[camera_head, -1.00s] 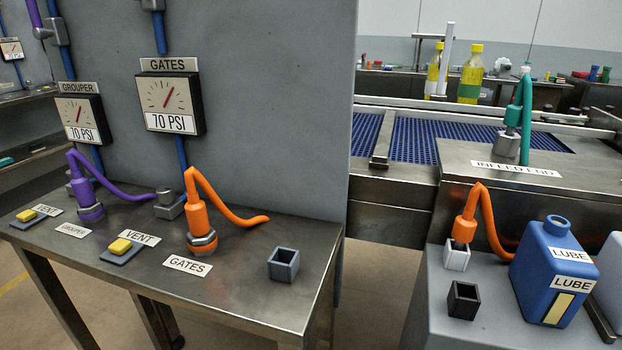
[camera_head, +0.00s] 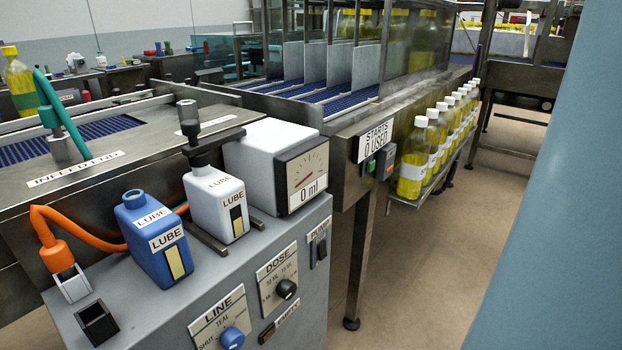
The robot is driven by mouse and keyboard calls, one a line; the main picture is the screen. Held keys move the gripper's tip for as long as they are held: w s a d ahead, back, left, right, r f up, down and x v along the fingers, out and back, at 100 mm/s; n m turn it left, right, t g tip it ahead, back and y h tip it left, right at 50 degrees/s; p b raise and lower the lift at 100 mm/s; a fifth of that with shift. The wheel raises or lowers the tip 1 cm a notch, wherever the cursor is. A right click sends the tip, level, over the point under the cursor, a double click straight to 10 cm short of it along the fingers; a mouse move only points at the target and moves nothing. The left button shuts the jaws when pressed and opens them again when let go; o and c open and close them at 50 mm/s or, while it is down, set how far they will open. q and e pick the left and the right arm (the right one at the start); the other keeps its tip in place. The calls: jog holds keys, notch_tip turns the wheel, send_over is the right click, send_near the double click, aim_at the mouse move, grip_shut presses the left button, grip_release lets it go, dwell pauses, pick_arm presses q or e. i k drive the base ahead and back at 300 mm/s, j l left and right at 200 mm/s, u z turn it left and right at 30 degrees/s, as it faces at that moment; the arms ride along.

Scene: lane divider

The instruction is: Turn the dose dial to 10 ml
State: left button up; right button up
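The dose dial is a small black knob (camera_head: 286,289) on a plate labelled DOSE (camera_head: 278,280), on the front of the grey lube cabinet. The plate carries several ml markings; they are too small to read surely, and I cannot tell which one the knob points at. Neither of my grippers is in view.
A blue LINE knob (camera_head: 232,338) sits left of the dose dial, and a PUMP switch (camera_head: 320,250) to its right. A blue lube bottle (camera_head: 150,238) and a white lube bottle (camera_head: 217,203) stand on the cabinet top. Open floor (camera_head: 445,235) lies to the right.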

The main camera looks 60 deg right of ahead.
aim_at(286, 289)
jog(key=z, duration=1.55)
